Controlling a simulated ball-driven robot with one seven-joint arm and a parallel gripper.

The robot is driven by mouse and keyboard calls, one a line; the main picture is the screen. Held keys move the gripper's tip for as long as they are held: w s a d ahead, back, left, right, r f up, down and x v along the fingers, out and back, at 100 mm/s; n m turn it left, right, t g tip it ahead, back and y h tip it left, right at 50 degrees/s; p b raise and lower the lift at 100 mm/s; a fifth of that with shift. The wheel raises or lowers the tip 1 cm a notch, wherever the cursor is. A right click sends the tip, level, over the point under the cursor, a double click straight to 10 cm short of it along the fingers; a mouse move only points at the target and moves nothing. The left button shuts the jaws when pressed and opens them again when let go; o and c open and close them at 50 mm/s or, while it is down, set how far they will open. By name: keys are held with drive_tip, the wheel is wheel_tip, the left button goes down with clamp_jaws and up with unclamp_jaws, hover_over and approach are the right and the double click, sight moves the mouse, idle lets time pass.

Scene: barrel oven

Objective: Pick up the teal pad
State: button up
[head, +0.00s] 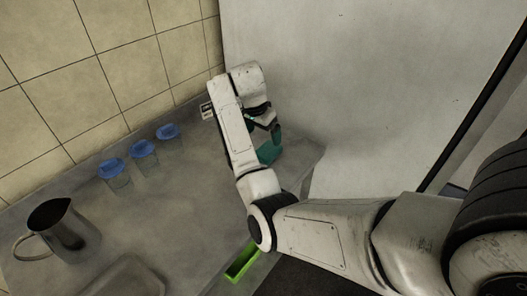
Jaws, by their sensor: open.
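The teal pad (268,152) lies on the grey counter (190,205) near its far right corner, against the white wall. Part of it is hidden behind my arm and gripper. My gripper (271,133) points down just above the pad and is open, with one dark finger showing close over it. Whether the fingers touch the pad cannot be made out.
Several glass jars with blue lids (143,148) stand along the tiled wall. A metal pitcher (66,232) stands at the left, with a grey tray (125,277) at the front. A green container (242,263) is at the counter's front edge. A wall socket (207,110) is behind my arm.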

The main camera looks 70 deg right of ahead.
sight(268, 150)
drive_tip(key=x, duration=0.3)
drive_tip(key=shift+f, duration=0.1)
drive_tip(key=shift+p+x, duration=0.6)
drive_tip(key=shift+x, duration=2.1)
drive_tip(key=shift+s+a, duration=0.1)
drive_tip(key=shift+a, duration=0.05)
drive_tip(key=c, duration=1.2)
